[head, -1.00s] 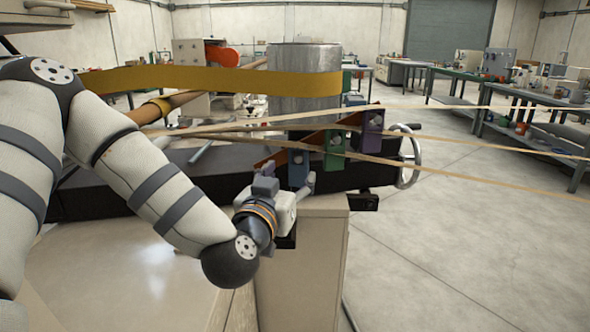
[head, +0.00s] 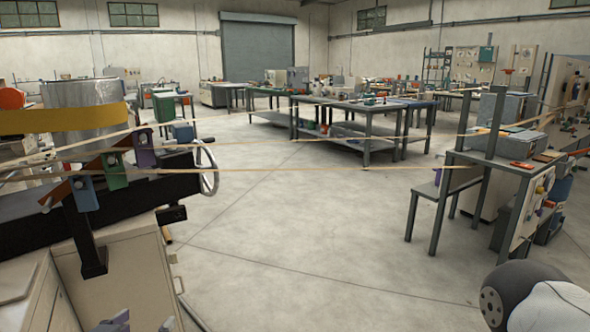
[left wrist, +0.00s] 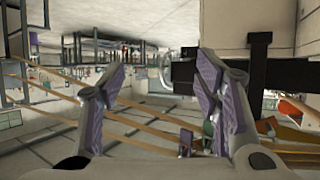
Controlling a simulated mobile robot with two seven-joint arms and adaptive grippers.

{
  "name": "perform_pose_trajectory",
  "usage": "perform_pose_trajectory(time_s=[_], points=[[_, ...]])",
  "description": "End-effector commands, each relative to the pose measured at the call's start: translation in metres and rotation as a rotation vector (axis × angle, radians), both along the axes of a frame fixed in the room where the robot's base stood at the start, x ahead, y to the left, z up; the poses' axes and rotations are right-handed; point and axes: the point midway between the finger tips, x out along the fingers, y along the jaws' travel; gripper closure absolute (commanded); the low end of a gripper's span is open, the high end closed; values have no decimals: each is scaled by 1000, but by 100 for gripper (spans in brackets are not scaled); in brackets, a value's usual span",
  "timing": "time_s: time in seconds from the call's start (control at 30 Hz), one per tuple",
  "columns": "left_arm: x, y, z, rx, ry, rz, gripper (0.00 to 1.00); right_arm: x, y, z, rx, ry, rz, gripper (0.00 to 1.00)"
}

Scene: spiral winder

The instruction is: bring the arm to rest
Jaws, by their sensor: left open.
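My left gripper (head: 142,322) shows only as two grey-purple fingertips at the bottom edge of the head view, in front of the beige cabinet. In the left wrist view the left gripper (left wrist: 160,80) has its two purple-padded fingers spread wide, with nothing held between them. Tan strands show beyond the fingers. Of my right arm (head: 525,297), only a dark joint and a white link show at the lower right of the head view. The right gripper is out of view.
The winder's black beam (head: 140,195) carries blue, green and purple guide blocks (head: 112,170) and a handwheel (head: 207,168). Tan strands (head: 330,168) run from it towards a dark frame (head: 440,205) at right. The floor (head: 300,240) between them is clear.

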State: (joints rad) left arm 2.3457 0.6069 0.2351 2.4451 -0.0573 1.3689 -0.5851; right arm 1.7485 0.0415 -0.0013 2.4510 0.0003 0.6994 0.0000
Motion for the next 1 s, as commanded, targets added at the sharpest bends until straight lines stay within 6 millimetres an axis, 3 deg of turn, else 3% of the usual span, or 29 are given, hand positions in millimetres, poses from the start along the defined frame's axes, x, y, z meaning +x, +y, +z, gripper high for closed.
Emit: perform_pose_trajectory(time_s=[0.03, 0.1, 0.17, 0.23, 0.3, 0.4, 0.5, 0.63, 1.0], points=[[-24, -12, -43, -14, 135, -40, 43, 1, 1, 0, 2, -3, 2, 42], [-67, -26, -97, -48, 337, -81, 43, 2, 1, 0, 2, -5, 2, 42], [-111, -34, -137, -71, 511, -102, 43, 2, 1, 0, 2, -5, 2, 42], [-168, -38, -176, -88, 717, -109, 43, 2, 1, 0, 2, -5, 2, 42], [-226, -38, -202, -94, 911, -98, 43, 1, 1, 0, 1, -4, 2, 42], [-297, -33, -221, -84, 1136, -69, 43, 2, 1, 0, 1, -4, 2, 42], [-342, -27, -225, -69, 1277, -39, 43, 2, 1, 0, 1, -5, 2, 42], [-363, -24, -225, -61, 1344, -19, 43, 2, 1, 0, 2, -5, 2, 42], [-362, -24, -225, -62, 1343, -18, 43, 2, 1, 0, 1, -5, 2, 42]])
